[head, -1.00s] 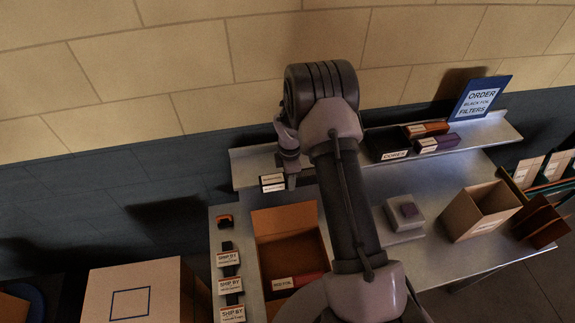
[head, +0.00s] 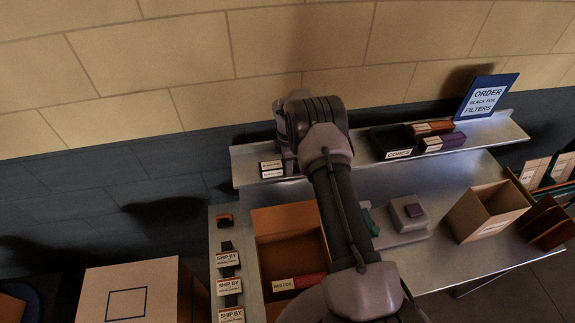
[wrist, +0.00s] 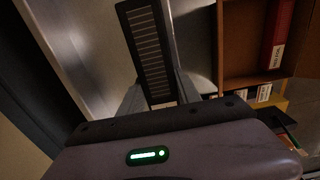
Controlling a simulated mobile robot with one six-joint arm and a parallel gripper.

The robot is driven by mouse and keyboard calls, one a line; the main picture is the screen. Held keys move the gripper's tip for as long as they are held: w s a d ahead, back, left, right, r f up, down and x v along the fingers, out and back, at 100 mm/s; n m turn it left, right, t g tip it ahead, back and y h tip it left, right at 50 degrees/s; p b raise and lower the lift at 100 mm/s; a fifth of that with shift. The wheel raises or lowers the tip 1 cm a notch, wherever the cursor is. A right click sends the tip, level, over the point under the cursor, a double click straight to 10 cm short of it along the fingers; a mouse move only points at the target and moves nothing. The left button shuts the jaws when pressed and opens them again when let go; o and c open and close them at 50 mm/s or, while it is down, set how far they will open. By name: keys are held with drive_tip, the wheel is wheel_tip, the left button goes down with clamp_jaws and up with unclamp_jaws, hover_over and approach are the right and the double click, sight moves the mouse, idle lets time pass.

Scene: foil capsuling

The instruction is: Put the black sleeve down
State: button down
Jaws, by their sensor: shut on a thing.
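The black sleeve (wrist: 150,45) stands out between the two fingers of my gripper (wrist: 160,92) in the wrist view, and the fingers are shut on it. In the head view the black sleeve (head: 271,170) shows its white labelled end at the left part of the raised metal shelf (head: 345,160). My gripper is mostly hidden there behind my arm. I cannot tell whether the sleeve touches the shelf.
A black tray marked CORES (head: 390,143) and an order sign (head: 484,98) are further right on the shelf. Below is an open brown box (head: 287,222) with a red sleeve (head: 300,282). An open carton (head: 486,211) and a grey block (head: 407,214) stand on the table.

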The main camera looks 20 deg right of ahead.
drive_tip(key=c, duration=0.9)
unclamp_jaws()
drive_tip(key=shift+o, duration=0.2)
